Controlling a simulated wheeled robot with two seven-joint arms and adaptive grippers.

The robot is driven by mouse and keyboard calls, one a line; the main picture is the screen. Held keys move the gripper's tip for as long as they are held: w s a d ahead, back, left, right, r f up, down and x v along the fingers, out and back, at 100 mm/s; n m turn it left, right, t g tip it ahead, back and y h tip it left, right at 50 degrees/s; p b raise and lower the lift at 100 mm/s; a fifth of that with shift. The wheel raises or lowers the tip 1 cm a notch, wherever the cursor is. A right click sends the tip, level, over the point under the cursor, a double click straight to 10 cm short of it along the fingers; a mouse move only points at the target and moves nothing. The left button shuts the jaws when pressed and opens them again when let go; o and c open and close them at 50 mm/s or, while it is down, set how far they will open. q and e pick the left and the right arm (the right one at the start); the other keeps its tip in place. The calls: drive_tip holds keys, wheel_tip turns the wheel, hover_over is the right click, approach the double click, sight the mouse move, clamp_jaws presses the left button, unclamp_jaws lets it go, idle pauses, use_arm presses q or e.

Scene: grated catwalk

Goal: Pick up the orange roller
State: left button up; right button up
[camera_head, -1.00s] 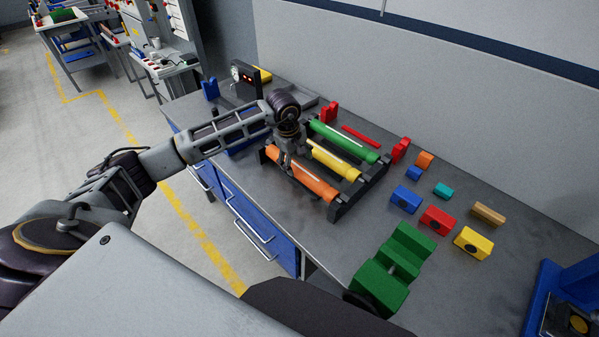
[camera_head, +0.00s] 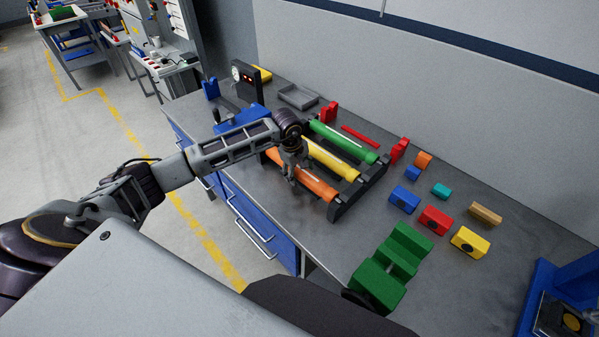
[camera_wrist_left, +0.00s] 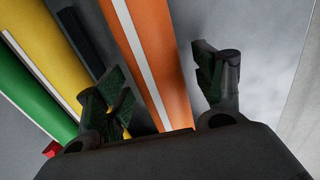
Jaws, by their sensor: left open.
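The orange roller (camera_head: 318,187) lies in a dark rack (camera_head: 347,199) on the grey workbench, beside a yellow roller (camera_head: 333,158) and a green roller (camera_head: 345,141). My left gripper (camera_head: 293,178) is over the orange roller's middle and hides part of it. In the left wrist view the orange roller (camera_wrist_left: 155,50) with its white stripe runs between the two spread fingers of the left gripper (camera_wrist_left: 165,90). The gripper is open and empty. I cannot tell whether the fingers touch the roller. My right gripper is not in view.
A green stepped block (camera_head: 398,262) stands near the bench's front edge. Red (camera_head: 437,219), blue (camera_head: 405,200) and yellow (camera_head: 473,243) blocks lie right of the rack. A grey tray (camera_head: 298,96) and a dark gauge box (camera_head: 246,78) stand behind. Wall closes the back.

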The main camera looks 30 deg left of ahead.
use_arm(q)
drive_tip(key=shift+w, duration=0.1)
clamp_jaws()
idle(0.4)
drive_tip(key=shift+r, duration=0.2)
drive_tip(key=shift+r, duration=0.5)
wheel_tip(320, 180, up, 7)
drive_tip(key=shift+r+b, duration=0.1)
drive_tip(key=shift+b, duration=0.75)
drive_tip(key=shift+r, duration=0.8)
